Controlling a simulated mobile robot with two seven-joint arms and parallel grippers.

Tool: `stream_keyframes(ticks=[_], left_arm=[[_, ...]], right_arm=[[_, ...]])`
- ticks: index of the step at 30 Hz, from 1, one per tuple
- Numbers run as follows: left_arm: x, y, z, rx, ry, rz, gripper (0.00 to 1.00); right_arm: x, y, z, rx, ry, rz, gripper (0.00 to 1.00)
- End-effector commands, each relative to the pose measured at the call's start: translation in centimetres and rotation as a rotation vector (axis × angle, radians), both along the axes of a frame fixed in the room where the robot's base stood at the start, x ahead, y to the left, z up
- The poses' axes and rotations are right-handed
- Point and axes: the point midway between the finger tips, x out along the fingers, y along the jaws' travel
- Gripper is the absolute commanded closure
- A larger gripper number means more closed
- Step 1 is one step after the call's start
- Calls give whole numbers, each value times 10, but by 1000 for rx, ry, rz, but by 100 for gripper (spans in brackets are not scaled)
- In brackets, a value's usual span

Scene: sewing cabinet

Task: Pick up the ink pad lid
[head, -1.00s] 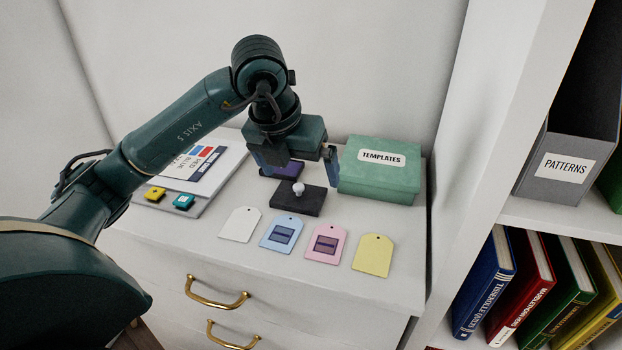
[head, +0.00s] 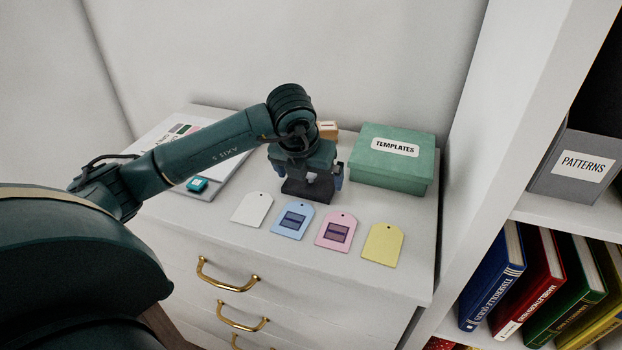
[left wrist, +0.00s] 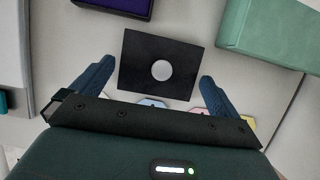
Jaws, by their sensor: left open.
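The ink pad lid is a flat dark rectangle with a round white knob. In the head view the lid (head: 296,190) lies on the cabinet top, partly hidden by my left gripper (head: 308,178). In the left wrist view the lid (left wrist: 139,48) shows fully, with its knob near the middle. My left gripper (left wrist: 157,78) is open and empty, its two blue fingers spread on either side of the lid. A purple ink pad (left wrist: 115,5) shows in part at the top of the left wrist view. My right gripper is not seen.
A green templates box (head: 392,160) stands right of the lid. White (head: 252,209), blue (head: 292,221), pink (head: 335,231) and yellow (head: 382,245) tags lie in front. A wooden block (head: 327,130) stands behind my wrist. A teal-topped piece (head: 197,184) lies at left.

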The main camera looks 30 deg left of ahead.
Motion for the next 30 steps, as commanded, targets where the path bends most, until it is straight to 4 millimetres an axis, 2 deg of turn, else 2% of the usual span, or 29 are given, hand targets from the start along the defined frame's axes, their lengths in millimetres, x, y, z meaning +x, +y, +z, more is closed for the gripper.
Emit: stream_keyframes(ticks=[4,11,24,30], left_arm=[[5,1,-12,-1,0,-1,0],[5,1,-12,0,-1,-2,1],[5,1,-12,0,-2,-1,36],[5,1,-11,0,-2,-1,36]], right_arm=[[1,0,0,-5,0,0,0],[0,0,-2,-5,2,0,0],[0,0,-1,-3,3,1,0],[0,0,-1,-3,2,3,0]])
